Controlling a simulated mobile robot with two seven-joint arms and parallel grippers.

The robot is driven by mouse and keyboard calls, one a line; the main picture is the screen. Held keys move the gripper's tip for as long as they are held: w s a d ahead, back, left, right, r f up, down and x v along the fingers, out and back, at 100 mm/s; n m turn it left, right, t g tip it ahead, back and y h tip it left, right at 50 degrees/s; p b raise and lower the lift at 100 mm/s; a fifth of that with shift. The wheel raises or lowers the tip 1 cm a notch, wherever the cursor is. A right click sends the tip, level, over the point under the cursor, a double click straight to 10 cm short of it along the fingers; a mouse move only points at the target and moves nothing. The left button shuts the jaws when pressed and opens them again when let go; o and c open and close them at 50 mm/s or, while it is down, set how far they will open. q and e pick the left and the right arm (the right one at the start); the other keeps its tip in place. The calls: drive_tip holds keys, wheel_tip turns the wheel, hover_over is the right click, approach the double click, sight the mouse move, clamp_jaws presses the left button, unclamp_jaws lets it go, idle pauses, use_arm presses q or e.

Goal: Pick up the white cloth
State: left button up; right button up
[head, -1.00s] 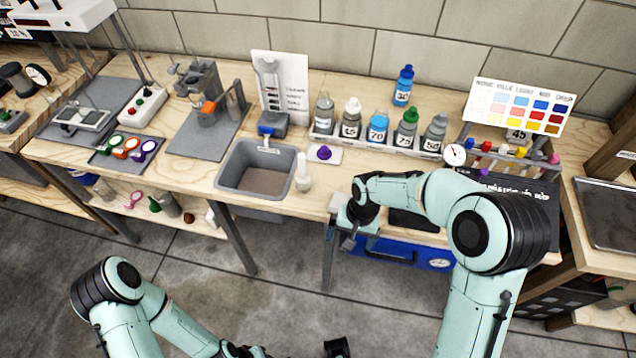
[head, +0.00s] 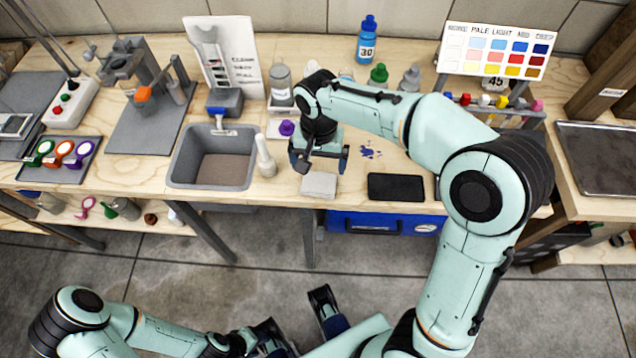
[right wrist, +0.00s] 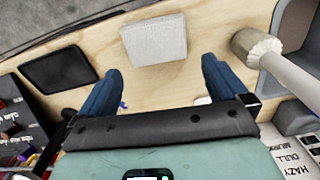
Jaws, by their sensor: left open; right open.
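The white cloth (head: 319,185) is a small folded square lying flat near the front edge of the wooden bench. It also shows in the right wrist view (right wrist: 155,40). My right gripper (head: 321,165) is open and empty, just behind the cloth in the head view. In the right wrist view its two blue fingers (right wrist: 162,70) are spread, with the cloth beyond and between their tips, not gripped. My left gripper (head: 299,322) is open and empty, low over the floor in front of the bench.
A black flat pad (head: 396,187) lies right of the cloth. A white brush (head: 265,160) stands left of it, beside the grey basin (head: 180,160). A purple stain (head: 370,150) marks the bench. Bottles, including a blue one (head: 367,42), stand behind. A blue case (head: 385,222) is below.

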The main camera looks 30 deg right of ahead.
sight(319, 177)
drive_tip(key=shift+s+f+b, duration=0.1)
drive_tip(key=shift+f+b, duration=0.4)
drive_tip(key=shift+f, duration=2.25)
drive_tip(key=c, duration=0.8)
drive_tip(key=shift+o, duration=0.2)
drive_tip(key=shift+r, duration=0.1)
wheel_tip(319, 177, up, 20)
drive_tip(key=p, duration=0.4)
drive_tip(key=o, duration=0.5)
drive_tip(key=c, duration=0.4)
